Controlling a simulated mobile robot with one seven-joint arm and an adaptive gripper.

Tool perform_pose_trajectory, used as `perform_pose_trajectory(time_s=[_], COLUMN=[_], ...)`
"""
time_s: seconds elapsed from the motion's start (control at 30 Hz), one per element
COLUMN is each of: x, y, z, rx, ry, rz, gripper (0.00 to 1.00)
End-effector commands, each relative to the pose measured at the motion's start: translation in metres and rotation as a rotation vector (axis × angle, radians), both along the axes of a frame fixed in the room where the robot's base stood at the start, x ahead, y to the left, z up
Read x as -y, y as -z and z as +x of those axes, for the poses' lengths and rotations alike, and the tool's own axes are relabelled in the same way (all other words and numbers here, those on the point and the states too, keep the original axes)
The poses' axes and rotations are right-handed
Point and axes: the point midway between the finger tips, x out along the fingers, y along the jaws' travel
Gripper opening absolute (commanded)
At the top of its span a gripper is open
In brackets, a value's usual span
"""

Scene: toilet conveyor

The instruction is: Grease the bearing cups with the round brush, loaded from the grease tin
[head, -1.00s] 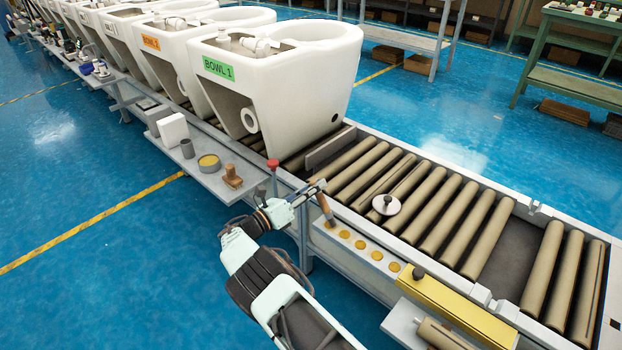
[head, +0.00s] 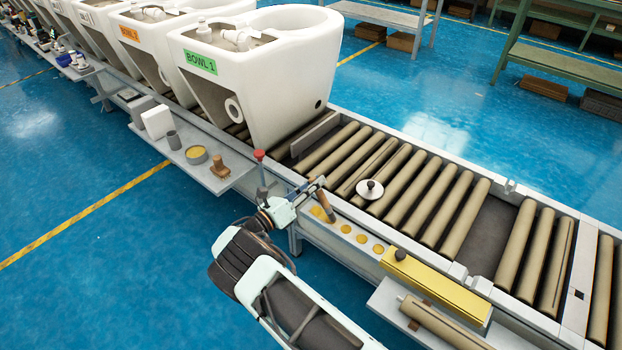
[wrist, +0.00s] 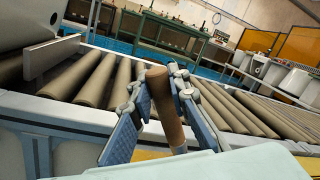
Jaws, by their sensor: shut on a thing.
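My gripper (head: 318,187) is shut on the round brush (head: 325,206), which has a brown handle. The brush is held nearly upright, a little tilted, over the near rail of the conveyor. In the wrist view the handle (wrist: 165,105) stands between the two fingers. The bearing cups are a row of round, yellow-filled spots along the rail; one cup (head: 346,228) shows just right of the brush, with others beyond. The brush end is at the cup beside it; contact cannot be told. The grease tin (head: 197,155), with yellow grease, stands on the side shelf at left.
A white bowl labelled BOWL 1 (head: 262,80) stands on the rollers behind my gripper. A red-topped post (head: 259,156) is close left of my arm. A yellow box (head: 436,285) lies right of the cups. A round knobbed disc (head: 370,190) rests on the rollers.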

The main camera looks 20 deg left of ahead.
Motion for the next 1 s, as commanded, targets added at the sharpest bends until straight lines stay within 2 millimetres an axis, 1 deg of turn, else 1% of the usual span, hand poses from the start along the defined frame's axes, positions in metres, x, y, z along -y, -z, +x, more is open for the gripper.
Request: perform_pose_trajectory(time_s=[0.07, 0.23, 0.53, 0.8, 1.0], x=[0.007, 0.021, 0.032, 0.053, 0.061], y=[-0.003, -0.002, 0.0, -0.001, 0.0], z=[-0.003, -0.009, -0.013, -0.022, -0.025], rx=[-0.002, -0.001, -0.002, -0.003, -0.002], ry=[0.001, 0.001, 0.001, 0.002, 0.001], rz=[-0.002, -0.004, -0.001, -0.003, 0.0], gripper=[0.0, 0.0, 0.0, 0.0, 0.0])
